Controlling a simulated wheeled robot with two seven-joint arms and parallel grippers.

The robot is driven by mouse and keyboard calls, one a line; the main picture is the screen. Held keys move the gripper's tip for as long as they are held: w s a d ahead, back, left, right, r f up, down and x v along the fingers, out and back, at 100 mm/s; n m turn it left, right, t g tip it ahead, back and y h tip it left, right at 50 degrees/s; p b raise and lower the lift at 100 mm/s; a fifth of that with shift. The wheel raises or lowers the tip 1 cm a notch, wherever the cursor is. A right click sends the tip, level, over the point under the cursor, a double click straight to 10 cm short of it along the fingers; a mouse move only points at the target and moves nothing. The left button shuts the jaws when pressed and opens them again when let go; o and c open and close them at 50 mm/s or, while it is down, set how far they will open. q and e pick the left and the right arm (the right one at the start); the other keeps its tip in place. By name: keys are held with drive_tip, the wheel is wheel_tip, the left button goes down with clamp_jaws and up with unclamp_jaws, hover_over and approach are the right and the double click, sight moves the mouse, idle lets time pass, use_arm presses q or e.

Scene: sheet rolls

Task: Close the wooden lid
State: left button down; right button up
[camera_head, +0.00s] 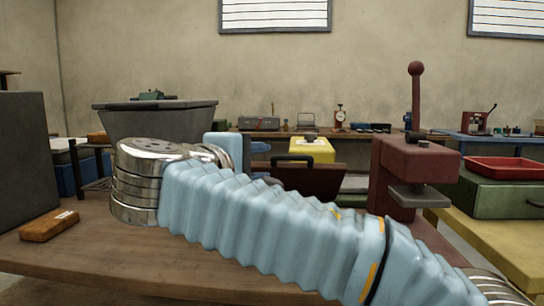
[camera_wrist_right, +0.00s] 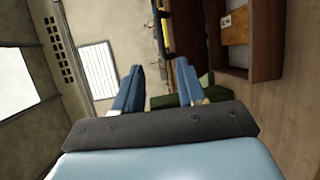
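The wooden lid (camera_head: 318,181) is dark reddish brown and stands raised behind my right arm in the head view, its lower part hidden. A dark handle (camera_head: 293,158) is on its top edge. In the right wrist view the lid (camera_wrist_right: 188,32) stands open beside the wooden box (camera_wrist_right: 268,45), which holds an orange-brown block (camera_wrist_right: 236,26). My right gripper (camera_wrist_right: 160,88) is open, with two blue fingers apart and nothing between them. In the head view it is mostly hidden behind its light blue wrist, left of the lid. My left gripper is not in view.
A dark red press (camera_head: 415,165) with a tall lever stands right of the lid. A brown block (camera_head: 49,226) lies at the table's left, near a dark grey box (camera_head: 27,160). A grey bin (camera_head: 155,122) stands behind. My right arm spans the table's middle.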

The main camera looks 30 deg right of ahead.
sight(290, 158)
drive_tip(key=p+x, duration=0.1)
drive_tip(key=x, duration=1.1)
drive_tip(key=shift+w+d+f, duration=0.1)
drive_tip(key=shift+d, duration=0.15)
drive_tip(key=shift+c, duration=0.3)
clamp_jaws()
